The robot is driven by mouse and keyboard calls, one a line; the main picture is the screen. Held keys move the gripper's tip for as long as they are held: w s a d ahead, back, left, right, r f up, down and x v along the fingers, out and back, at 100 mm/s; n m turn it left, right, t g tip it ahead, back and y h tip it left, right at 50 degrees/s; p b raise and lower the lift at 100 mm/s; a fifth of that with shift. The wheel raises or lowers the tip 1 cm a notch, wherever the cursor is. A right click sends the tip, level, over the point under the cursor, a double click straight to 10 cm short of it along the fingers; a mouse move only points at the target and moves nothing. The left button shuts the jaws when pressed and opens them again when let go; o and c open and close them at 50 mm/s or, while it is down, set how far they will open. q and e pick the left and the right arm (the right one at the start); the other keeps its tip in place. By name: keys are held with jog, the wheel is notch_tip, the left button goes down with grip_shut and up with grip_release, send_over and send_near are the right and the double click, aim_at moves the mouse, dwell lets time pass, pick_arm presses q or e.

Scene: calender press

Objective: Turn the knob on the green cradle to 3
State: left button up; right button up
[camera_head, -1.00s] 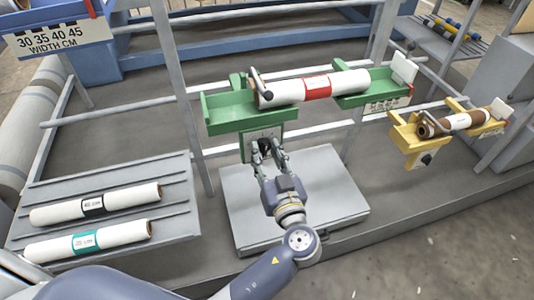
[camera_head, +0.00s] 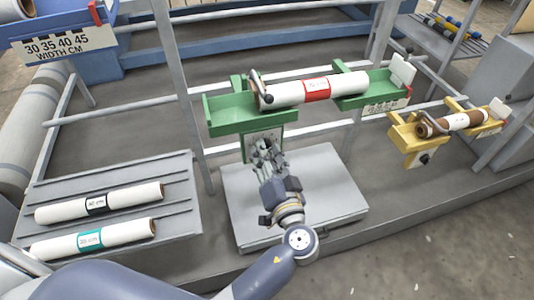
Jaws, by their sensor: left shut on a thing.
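The green cradle (camera_head: 238,113) stands in the middle and bears a white roll (camera_head: 345,85) with a red label. A pale dial plate (camera_head: 252,143) hangs on the green bracket below the cradle's left part. My left gripper (camera_head: 263,148) is at this plate, its fingers shut around the dark knob, which they now hide. The knob's pointer and the dial marks cannot be read. My right gripper is not in view.
A yellow cradle (camera_head: 401,140) with a brown-ended roll and its own black knob stands to the right. A grey rack (camera_head: 120,175) with two white rolls lies left. A grey box (camera_head: 345,195) lies below the green cradle.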

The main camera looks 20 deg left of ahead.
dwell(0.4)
pick_arm(q)
jog(key=o, duration=1.1)
jog(key=v, duration=1.2)
jog(key=shift+w+f, duration=0.1)
